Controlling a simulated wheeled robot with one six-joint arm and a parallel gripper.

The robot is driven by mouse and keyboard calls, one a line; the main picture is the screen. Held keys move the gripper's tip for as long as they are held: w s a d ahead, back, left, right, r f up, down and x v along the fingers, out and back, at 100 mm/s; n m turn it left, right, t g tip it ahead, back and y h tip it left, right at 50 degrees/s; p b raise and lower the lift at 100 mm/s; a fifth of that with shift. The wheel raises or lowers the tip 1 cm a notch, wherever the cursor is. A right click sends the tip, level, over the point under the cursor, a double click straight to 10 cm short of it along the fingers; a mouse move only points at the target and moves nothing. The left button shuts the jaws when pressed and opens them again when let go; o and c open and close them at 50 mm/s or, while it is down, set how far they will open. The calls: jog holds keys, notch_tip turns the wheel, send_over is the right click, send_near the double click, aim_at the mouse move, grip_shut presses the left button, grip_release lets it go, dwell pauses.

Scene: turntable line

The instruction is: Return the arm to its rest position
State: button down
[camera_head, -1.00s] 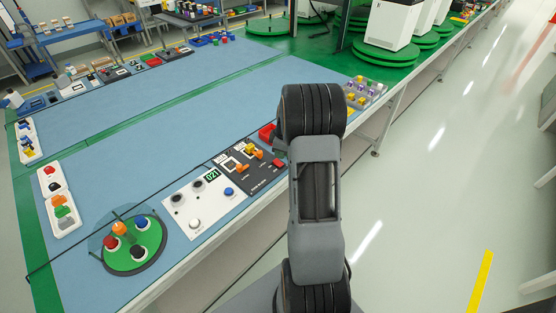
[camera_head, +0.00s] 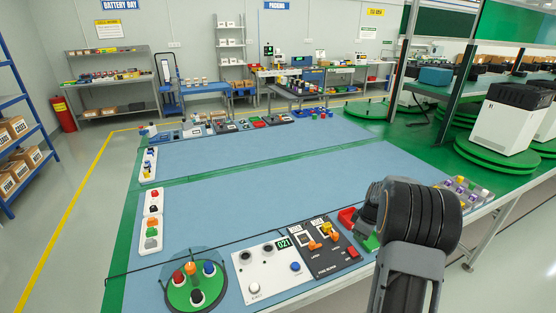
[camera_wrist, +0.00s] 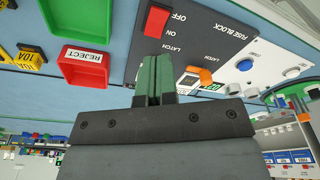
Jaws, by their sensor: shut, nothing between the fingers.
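My arm reaches in from the lower right of the head view. My gripper (camera_wrist: 155,82) shows in the wrist view with its green fingers together and nothing between them. In the head view, a green part of my gripper (camera_head: 371,243) shows just right of the fuse block panel (camera_head: 322,246), partly hidden by my arm. In the wrist view, the fingertips overlap the black fuse block panel (camera_wrist: 205,38), near its red switch (camera_wrist: 157,20). I cannot tell how far above the panel they are.
A red reject tray (camera_wrist: 84,66) lies beside the panel. A white panel (camera_head: 272,270) and a round green turntable (camera_head: 197,292) stand to the left. The blue tabletop (camera_head: 250,160) behind is mostly clear. A white machine (camera_head: 508,118) stands at the right.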

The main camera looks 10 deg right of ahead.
jog(key=shift+m, duration=0.7)
jog(key=s+m, duration=0.1)
jog(key=s+a+f+m+g, duration=0.1)
jog(key=m, duration=0.1)
jog(key=shift+s+a+f, duration=0.15)
jog(key=shift+s, duration=0.2)
jog(key=s+a+r+m+t, duration=0.1)
jog(key=s+a+r, duration=0.6)
jog(key=a, duration=0.4)
jog(key=s+a+r+m+t+h+p, duration=0.1)
jog(key=s+a+r+m+t, duration=0.1)
jog(key=s+a+r, duration=0.6)
jog(key=a, duration=0.2)
jog(key=shift+a+r+m, duration=0.2)
jog(key=shift+a+m, duration=0.1)
jog(key=shift+a, duration=0.1)
